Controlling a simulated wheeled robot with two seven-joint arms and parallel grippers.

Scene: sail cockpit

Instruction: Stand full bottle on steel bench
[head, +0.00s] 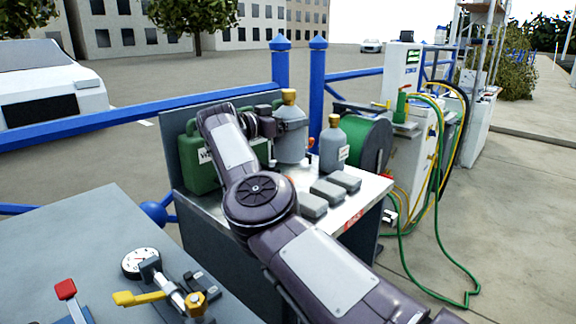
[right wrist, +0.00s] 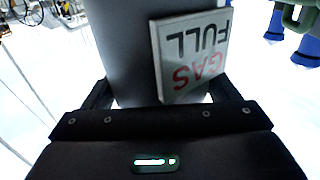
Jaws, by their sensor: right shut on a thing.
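My right gripper (head: 282,125) is shut on a grey gas bottle (head: 290,146) with a brass-coloured top, above the back of the steel bench (head: 358,203). The bottle looks upright; I cannot tell whether its base touches the bench. In the right wrist view the bottle (right wrist: 125,45) sits between the fingers (right wrist: 165,92), and its tag (right wrist: 190,55) reads "GAS FULL", upside down. My left gripper is not in view.
Green containers (head: 198,165) stand at the bench's left, partly behind my arm. Several grey blocks (head: 328,191) lie at its front. A green hose reel (head: 366,145) stands right of the bench. A grey console (head: 85,255) with a gauge and levers is at lower left.

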